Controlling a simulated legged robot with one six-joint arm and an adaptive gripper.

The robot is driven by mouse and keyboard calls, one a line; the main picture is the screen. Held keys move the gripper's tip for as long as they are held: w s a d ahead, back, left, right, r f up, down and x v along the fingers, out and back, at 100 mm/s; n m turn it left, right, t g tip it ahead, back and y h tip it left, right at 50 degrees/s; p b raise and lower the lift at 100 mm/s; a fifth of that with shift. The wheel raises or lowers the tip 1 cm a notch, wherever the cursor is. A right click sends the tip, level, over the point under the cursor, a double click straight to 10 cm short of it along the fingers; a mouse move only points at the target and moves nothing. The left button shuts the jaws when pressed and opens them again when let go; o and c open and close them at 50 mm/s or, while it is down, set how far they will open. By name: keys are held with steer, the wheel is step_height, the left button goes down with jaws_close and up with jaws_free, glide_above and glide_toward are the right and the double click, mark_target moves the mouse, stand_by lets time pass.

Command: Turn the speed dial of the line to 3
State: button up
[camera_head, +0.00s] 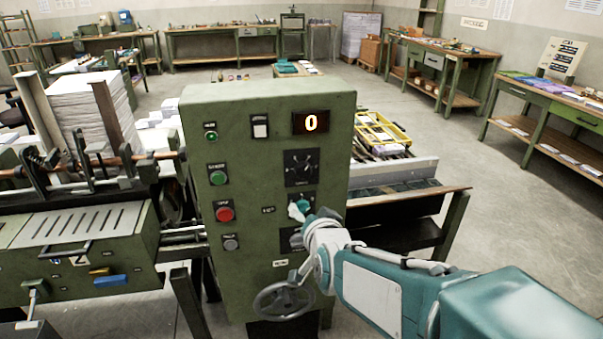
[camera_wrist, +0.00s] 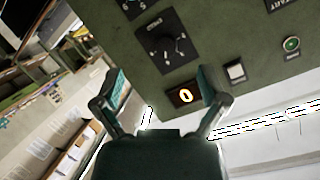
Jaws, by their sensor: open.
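The green control cabinet (camera_head: 265,100) stands in the centre of the head view. Its lit display (camera_head: 311,122) reads 0. Below the display is a black dial plate with scale marks (camera_head: 302,168); its label is too small to read. The wrist view shows the same dial (camera_wrist: 167,47), tilted, above the display (camera_wrist: 184,95). My gripper (camera_head: 304,208) is in front of the panel just below this dial and hides part of the controls there. In the wrist view, my gripper (camera_wrist: 160,88) has its two fingers wide apart, with nothing held between them.
Green (camera_head: 218,177) and red (camera_head: 225,214) buttons are on the cabinet's left side. A handwheel (camera_head: 284,300) sits low at its front. A machine with a paper stack (camera_head: 88,115) is at left, a yellow crate (camera_head: 382,132) behind at right. The right floor is open.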

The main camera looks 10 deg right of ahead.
mark_target(302, 173)
steer(key=w+m+t, duration=0.1)
steer(key=w, duration=0.4)
steer(key=w+d+m+t+h, duration=0.1)
steer(key=w, duration=0.4)
steer(key=w+m+t, duration=0.1)
steer(key=w, duration=0.4)
steer(key=shift+d+r+t+h, duration=0.15)
steer(key=shift+d+t+h, duration=0.15)
steer(key=shift+d, duration=0.1)
steer(key=c, duration=1.2)
